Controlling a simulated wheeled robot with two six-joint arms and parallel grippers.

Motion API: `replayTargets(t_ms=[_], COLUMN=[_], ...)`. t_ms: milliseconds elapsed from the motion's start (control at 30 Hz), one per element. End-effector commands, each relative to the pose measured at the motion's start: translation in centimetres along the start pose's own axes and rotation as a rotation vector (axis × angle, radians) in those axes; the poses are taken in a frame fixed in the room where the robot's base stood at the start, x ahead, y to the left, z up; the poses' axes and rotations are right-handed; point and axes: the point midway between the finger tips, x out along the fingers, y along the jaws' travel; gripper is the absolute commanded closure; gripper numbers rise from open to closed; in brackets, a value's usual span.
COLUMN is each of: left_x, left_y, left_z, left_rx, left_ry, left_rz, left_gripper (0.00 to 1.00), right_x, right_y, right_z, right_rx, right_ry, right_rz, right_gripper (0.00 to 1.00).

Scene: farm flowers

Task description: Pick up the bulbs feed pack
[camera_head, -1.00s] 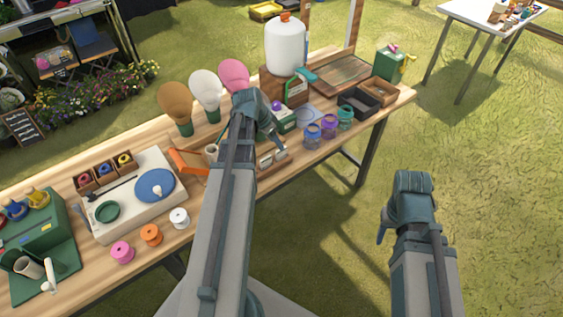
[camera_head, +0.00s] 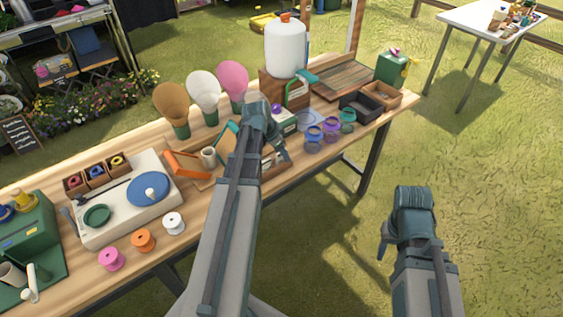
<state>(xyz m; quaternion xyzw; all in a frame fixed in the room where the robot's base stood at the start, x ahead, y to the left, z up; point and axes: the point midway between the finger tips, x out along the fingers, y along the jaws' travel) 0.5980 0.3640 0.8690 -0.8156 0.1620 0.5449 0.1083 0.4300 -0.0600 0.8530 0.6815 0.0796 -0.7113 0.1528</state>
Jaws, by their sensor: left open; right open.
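I cannot pick out a pack clearly marked as bulbs feed. A wooden tray (camera_head: 270,172) holding small pale packs sits at the middle of the bench, largely hidden behind my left arm. My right gripper (camera_head: 383,247) is open and empty over the grass, off the bench's front side.
The bench (camera_head: 205,222) carries a turntable-like board (camera_head: 110,218), an orange spool (camera_head: 143,240) and several others, paper cones, purple and teal jars (camera_head: 330,127), a white tank (camera_head: 285,48) and a black box (camera_head: 360,106). Grass in front of the bench is clear.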

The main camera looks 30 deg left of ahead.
Motion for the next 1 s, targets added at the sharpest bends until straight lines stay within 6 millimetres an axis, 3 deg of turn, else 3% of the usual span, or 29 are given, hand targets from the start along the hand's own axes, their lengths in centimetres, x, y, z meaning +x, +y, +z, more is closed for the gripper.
replayTargets(t_ms=[100, 300, 367, 800, 1000], left_x=[-0.1, -0.1, -0.1, -0.2, -1.4], left_y=[0.0, 0.0, 0.0, 0.0, 0.6], left_z=[0.0, 0.0, 0.0, -0.1, -1.3], left_rx=[0.000, 0.000, 0.000, 0.000, 0.001], left_ry=[0.000, 0.000, 0.000, 0.000, 0.000], left_rz=[0.000, 0.000, 0.000, 0.000, 0.001], left_gripper=[0.56, 0.92, 1.00, 1.00, 1.00], right_x=[-0.1, -0.1, -0.1, -0.2, -1.8], right_y=[0.0, 0.0, 0.0, 0.0, 0.2], right_z=[0.0, 0.0, 0.0, 0.0, 0.1], right_rx=[0.000, 0.000, 0.000, 0.000, 0.000], right_ry=[0.000, 0.000, 0.000, 0.000, 0.000], right_rz=[0.000, 0.000, 0.000, 0.000, 0.000], right_gripper=[0.50, 0.50, 0.50, 0.50, 0.50])
